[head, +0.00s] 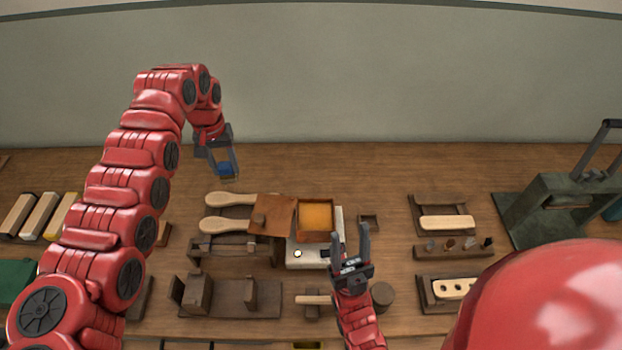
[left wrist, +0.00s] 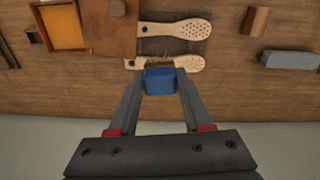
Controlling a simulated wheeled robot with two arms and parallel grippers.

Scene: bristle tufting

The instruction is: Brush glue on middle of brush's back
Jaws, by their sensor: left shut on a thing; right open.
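My left gripper (head: 224,168) is shut on a small blue block-like thing (head: 226,169), raised above the back of the table. In the left wrist view the blue thing (left wrist: 160,82) sits between the fingertips, with a brownish edge at its far side; whether this is a glue brush I cannot tell. Beyond it lie two pale wooden paddle brushes, the far one (head: 230,198) and the near one (head: 224,225), with dotted heads in the left wrist view. A brown panel covers their right ends. My right gripper (head: 350,243) is open and empty, right of the orange-filled square tray (head: 303,233).
A brown panel (head: 273,213) lies left of the tray. Wooden holders with pale blocks (head: 447,222) stand right. A dark green press (head: 565,200) is at far right. Bare table (head: 320,165) lies along the back.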

